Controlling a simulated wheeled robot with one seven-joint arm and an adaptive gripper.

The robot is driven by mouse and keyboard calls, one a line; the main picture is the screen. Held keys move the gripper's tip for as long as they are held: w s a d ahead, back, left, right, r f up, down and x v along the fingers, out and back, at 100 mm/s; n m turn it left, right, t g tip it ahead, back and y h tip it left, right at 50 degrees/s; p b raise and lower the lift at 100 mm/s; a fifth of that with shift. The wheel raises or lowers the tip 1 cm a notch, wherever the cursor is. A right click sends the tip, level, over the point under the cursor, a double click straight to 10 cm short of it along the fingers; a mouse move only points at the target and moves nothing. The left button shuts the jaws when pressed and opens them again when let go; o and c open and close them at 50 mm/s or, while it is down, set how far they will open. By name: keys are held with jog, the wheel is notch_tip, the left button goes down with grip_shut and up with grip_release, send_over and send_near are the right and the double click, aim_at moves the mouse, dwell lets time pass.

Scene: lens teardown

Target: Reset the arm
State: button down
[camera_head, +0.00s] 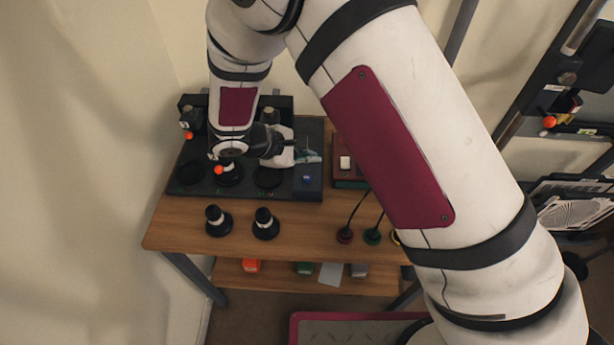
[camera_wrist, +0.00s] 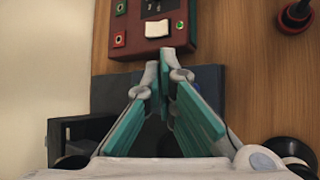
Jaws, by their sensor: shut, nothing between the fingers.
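My arm reaches from the right side of the head view over a wooden table (camera_head: 330,228). My gripper (camera_head: 312,156) is above the right part of a black station (camera_head: 205,180), pointing right. In the wrist view my gripper (camera_wrist: 165,60) has its teal-sided fingers closed together at the tips, with nothing between them. The fingertips point toward a dark red box (camera_wrist: 165,42) with a white switch and green and red sockets. That box also shows in the head view (camera_head: 345,174), partly hidden by my arm.
Two black posts with white bands, one left (camera_head: 217,221) and one right (camera_head: 265,224), stand at the table's front. Plugs (camera_head: 372,237) with cables lie to the right. A lower shelf (camera_head: 285,282) holds small items. A wall stands close at left.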

dwell(0.5)
jog(key=s+d+r+m+g+y, duration=0.1)
jog(key=s+d+r+m, duration=0.3)
jog(key=d+r, duration=0.45)
jog(key=s+d+r+m+g+y, duration=0.2)
jog(key=s+d+r+m, duration=0.3)
jog(key=r, duration=0.7)
jog(key=s+d+r+m+t+y, duration=0.1)
jog(key=s+d+r+m+y, duration=0.1)
jog(key=s+r, duration=0.3)
jog(key=s+d+r+m+t+y, duration=0.2)
jog(key=s+d+r+m, duration=0.2)
jog(key=s, duration=0.6)
jog(key=shift+d+r+m+y, duration=0.15)
jog(key=shift+r+m+y, duration=0.15)
jog(key=shift+r+m, duration=0.1)
